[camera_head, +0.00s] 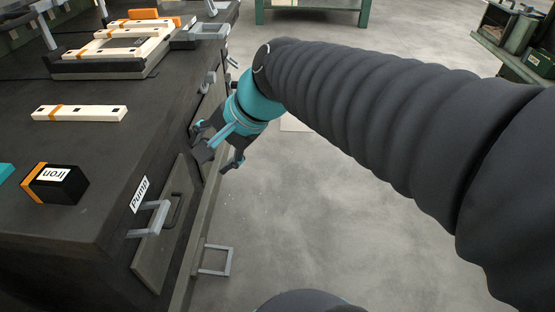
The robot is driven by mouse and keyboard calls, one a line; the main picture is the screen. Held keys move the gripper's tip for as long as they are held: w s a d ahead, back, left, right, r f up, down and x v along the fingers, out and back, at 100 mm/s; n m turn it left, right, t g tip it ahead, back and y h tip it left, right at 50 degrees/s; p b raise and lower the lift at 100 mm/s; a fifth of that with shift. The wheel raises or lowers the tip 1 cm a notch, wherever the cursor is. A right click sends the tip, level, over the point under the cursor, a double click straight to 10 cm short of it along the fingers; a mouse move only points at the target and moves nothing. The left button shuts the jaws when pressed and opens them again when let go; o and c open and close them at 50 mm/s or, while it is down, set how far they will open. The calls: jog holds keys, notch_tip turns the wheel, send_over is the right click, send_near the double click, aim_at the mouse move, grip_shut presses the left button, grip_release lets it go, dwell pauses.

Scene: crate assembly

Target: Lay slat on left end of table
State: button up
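A cream slat (78,114) with an orange band and dark marks lies flat on the dark table (75,215). It lies apart from the other parts, with bare tabletop around it. My gripper (213,150) hangs beside the table's right side, near the front panels and handles, away from the slat. Its dark fingers look spread apart, and I see nothing held between them. More cream slats (120,42) with orange marks sit on a dark crate frame (105,68) at the back of the table.
A black and orange box (55,184) labelled IRON stands near the table's front. A teal object (5,172) shows at the left edge. Grey handles (150,218) stick out from the table's side. Open floor (330,220) lies to the right; green benches (515,60) stand farther back.

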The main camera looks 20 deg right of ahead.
jog(key=s+d+f+n+h, duration=0.5)
jog(key=s+d+n, duration=0.4)
jog(key=d, duration=0.3)
jog(key=shift+s+f+t+h, duration=0.2)
jog(key=shift+s+t+h, duration=0.1)
jog(key=shift+s+t, duration=0.15)
